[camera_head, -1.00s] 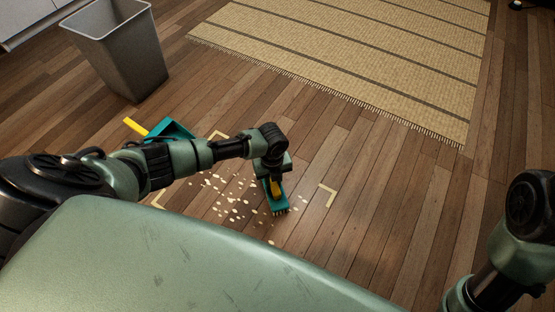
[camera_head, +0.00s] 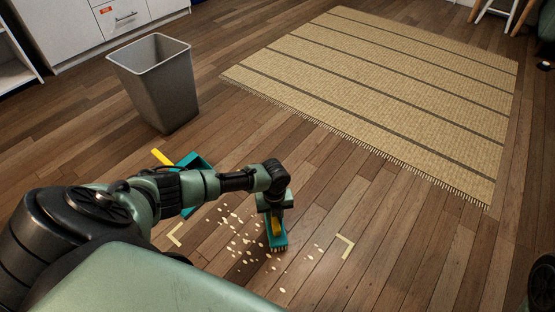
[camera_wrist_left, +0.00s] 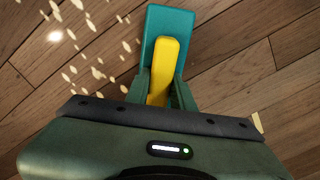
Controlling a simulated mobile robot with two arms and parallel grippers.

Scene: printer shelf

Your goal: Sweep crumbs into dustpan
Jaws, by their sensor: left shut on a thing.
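My left gripper (camera_head: 273,206) is shut on a brush with a teal head (camera_head: 279,242) and a yellow handle (camera_head: 277,228). The brush is low over the floor, bristles down; I cannot tell if they touch it. It also shows in the left wrist view (camera_wrist_left: 167,48), between the fingers. Pale crumbs (camera_head: 246,240) lie scattered on the wooden floor, mostly left of the brush, with a few to its right. A teal dustpan (camera_head: 196,163) with a yellow handle (camera_head: 163,157) lies beyond my left arm, which partly hides it. My right gripper is out of view.
Pale corner marks (camera_head: 346,247) on the floor frame the crumb area. A grey bin (camera_head: 160,90) stands behind the dustpan. A striped straw mat (camera_head: 390,95) covers the floor at the back right. White cabinets (camera_head: 75,30) stand at the back left.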

